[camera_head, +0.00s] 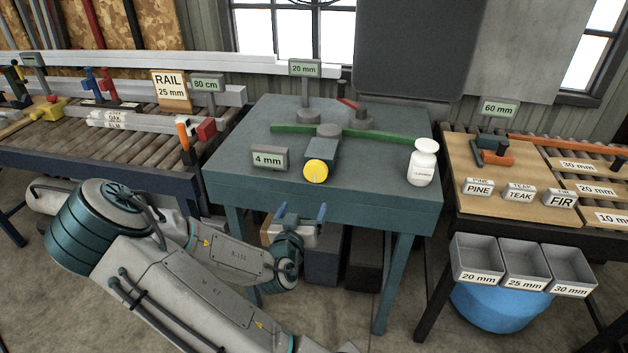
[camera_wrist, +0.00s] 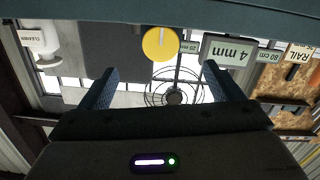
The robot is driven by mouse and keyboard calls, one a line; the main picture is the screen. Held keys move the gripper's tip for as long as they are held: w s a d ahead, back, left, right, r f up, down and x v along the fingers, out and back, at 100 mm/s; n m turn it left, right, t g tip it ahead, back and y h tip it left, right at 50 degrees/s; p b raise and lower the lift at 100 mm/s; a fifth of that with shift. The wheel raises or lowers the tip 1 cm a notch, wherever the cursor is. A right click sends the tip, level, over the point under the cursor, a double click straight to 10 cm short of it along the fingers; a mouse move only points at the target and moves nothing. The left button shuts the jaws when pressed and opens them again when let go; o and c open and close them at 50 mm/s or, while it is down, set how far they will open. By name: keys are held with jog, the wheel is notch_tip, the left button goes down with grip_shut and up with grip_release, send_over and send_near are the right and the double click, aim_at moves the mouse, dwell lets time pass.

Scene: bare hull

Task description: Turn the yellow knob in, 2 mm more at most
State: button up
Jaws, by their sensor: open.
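The yellow knob (camera_head: 315,172) sits on the front of a teal block (camera_head: 321,150) near the front edge of the teal table (camera_head: 240,187). A thin line marks its face. A sign beside it (camera_head: 268,158) reads 4 mm. In the wrist view, which is upside down, the knob (camera_wrist: 161,43) shows beyond and between the fingers, and the 4 mm sign (camera_wrist: 232,52) is to its right. My gripper (camera_head: 302,211) is open and empty, below and in front of the table's front edge, apart from the knob. Its two fingers (camera_wrist: 160,70) also show in the wrist view.
A green curved strip (camera_head: 385,134) lies across the table behind the block, by a post with a 20 mm sign (camera_head: 304,68). A white bottle (camera_head: 423,163) stands at the table's right. Grey bins (camera_head: 477,258) and a blue drum (camera_head: 500,305) are at the right.

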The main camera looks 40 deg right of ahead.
aim_at(315, 174)
jog(key=shift+n+t+h, duration=0.3)
jog(key=x, duration=1.4)
jog(key=shift+a+r, duration=0.1)
jog(key=shift+r, duration=0.3)
jog(key=shift+b, duration=0.3)
jog(key=c, duration=1)
